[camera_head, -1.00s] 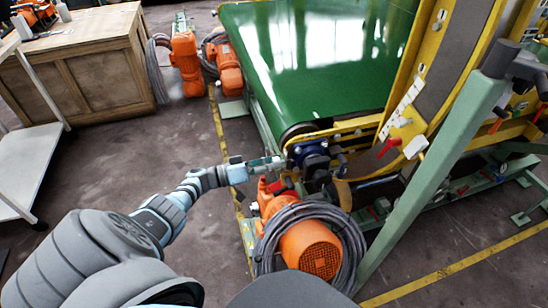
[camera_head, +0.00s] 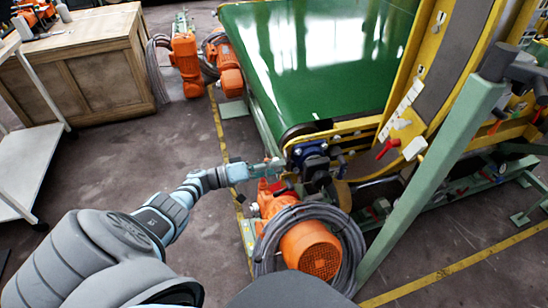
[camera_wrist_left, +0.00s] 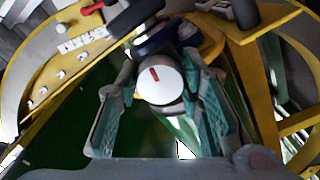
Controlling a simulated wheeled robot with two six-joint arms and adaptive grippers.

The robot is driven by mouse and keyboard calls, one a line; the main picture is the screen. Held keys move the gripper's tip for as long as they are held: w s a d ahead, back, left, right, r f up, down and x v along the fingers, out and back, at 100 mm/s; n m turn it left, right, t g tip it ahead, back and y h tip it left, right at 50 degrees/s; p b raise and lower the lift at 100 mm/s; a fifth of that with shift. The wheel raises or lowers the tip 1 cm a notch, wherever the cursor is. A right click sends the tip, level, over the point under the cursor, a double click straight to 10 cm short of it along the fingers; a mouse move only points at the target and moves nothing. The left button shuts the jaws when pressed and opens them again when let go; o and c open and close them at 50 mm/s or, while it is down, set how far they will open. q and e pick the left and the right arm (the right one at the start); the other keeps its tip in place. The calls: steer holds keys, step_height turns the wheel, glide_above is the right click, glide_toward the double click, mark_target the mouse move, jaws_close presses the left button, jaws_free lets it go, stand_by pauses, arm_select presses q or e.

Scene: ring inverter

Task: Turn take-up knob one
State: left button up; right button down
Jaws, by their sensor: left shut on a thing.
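The take-up knob (camera_wrist_left: 160,85) shows in the left wrist view as a round white face with a red mark, which stands near upright and leans slightly left. My left gripper (camera_wrist_left: 158,72) has one green-padded finger on each side of it and is shut on it. In the head view my left gripper (camera_head: 272,168) reaches the near corner of the conveyor, beside a dark blue bearing block (camera_head: 311,157). The knob is mostly hidden there by the fingers. My right gripper is not in view.
The green conveyor belt (camera_head: 310,60) lies beyond the gripper. An orange motor (camera_head: 312,249) with coiled grey cable sits just below it. A green post (camera_head: 430,185) and a yellow frame with a red lever (camera_head: 388,148) stand to the right.

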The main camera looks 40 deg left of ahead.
arm_select(q)
steer(key=o, duration=1.2)
steer(key=shift+s+a, duration=0.1)
steer(key=v, duration=1.1)
steer(key=shift+s+a+r, duration=0.1)
steer(key=shift+s+a, duration=0.1)
steer(key=shift+s, duration=0.15)
